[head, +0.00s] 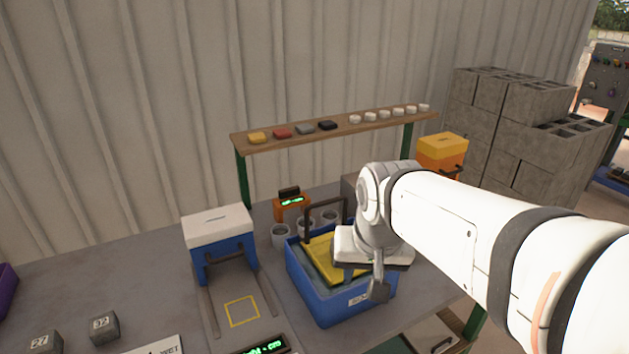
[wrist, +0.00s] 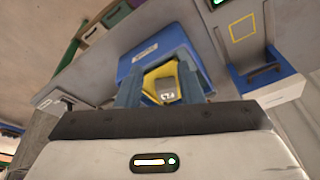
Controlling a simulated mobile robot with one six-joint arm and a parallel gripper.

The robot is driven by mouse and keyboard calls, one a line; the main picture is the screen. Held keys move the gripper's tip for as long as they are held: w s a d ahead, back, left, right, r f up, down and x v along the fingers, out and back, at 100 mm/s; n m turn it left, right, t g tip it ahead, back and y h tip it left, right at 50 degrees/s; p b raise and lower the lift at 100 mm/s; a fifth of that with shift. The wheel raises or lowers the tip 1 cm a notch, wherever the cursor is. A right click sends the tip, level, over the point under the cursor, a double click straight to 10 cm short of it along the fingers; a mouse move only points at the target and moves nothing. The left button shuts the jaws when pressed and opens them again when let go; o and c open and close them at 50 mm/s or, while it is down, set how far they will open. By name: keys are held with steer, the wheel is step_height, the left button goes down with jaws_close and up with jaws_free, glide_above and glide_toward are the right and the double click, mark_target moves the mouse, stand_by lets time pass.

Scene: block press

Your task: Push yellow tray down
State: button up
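The yellow tray (head: 322,258) sits inside a blue bin (head: 318,305) on the table, below the bin's rim. A dark handle frame (head: 325,208) rises at the bin's far side. My gripper (head: 364,285) is over the right part of the bin, pointing down, and hides that part of the tray. Its two fingers stand apart. In the wrist view, yellow (wrist: 151,84) shows between the spread fingers, with a small grey numbered face (wrist: 166,94) there. I cannot tell whether the fingers touch the tray.
A blue press with a white top (head: 218,228) stands left of the bin, with a yellow square marked before it. Grey cups (head: 281,236) and an orange display (head: 291,204) are behind the bin. A shelf (head: 340,130) spans above. Numbered grey blocks (head: 103,327) lie front left.

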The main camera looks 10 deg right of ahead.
steer(key=w+r+m, duration=0.2)
steer(key=w+m, duration=0.1)
steer(key=w, duration=0.6)
steer(key=w+r+m, duration=0.2)
steer(key=w+m, duration=0.1)
steer(key=w, duration=0.5)
steer(key=m+g+p, duration=0.1)
steer(key=m+p, duration=0.1)
steer(key=m, duration=0.4)
glide_toward(327, 201)
steer(key=f, duration=0.2)
steer(key=w+f, duration=0.1)
steer(key=f, duration=0.5)
steer(key=shift+w+p, duration=0.4)
steer(key=shift+r, duration=0.1)
jaws_close()
